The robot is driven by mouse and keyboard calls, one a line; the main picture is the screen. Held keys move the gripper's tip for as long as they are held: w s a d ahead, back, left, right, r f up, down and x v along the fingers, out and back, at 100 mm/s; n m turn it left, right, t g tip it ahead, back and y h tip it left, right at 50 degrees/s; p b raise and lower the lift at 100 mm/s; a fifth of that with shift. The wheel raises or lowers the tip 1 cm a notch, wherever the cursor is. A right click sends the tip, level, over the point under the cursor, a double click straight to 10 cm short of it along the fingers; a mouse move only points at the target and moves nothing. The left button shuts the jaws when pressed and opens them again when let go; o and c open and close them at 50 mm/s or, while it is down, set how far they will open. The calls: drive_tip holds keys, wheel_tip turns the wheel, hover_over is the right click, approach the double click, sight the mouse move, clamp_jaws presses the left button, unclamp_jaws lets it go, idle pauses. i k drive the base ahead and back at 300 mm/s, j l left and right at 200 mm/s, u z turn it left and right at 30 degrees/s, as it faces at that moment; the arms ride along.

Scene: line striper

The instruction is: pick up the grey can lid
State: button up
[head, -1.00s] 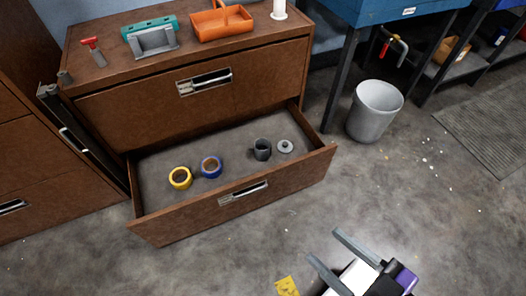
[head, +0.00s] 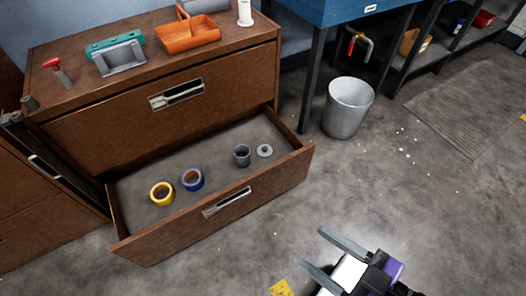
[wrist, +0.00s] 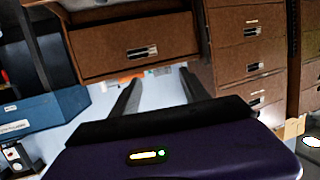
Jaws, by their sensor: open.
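The grey can lid (head: 265,151) is a small round disc with a knob, lying in the open lower drawer (head: 130,240) of the brown cabinet, near the drawer's right end. A dark grey can (head: 242,155) stands just left of it. My gripper (head: 312,246) is at the bottom of the head view, open and empty, outside the drawer and to the lower right of the lid. In the wrist view my gripper's two fingers (wrist: 158,88) are spread apart toward the cabinet; the lid cannot be made out there.
A yellow tape roll (head: 161,194) and a blue tape roll (head: 192,180) lie left in the drawer. An orange tray (head: 190,38) and a teal-and-grey item (head: 118,56) sit on the cabinet top. A grey bin (head: 348,108) stands on the floor at right. Floor before the drawer is mostly clear.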

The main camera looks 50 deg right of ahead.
sight(264, 150)
drive_tip(key=i+j+z, duration=0.15)
drive_tip(key=i, duration=0.3)
drive_tip(key=i+j+z, duration=0.15)
drive_tip(key=i, duration=0.25)
drive_tip(key=i+j+z, duration=0.15)
drive_tip(key=i+j, duration=0.15)
drive_tip(key=i, duration=0.1)
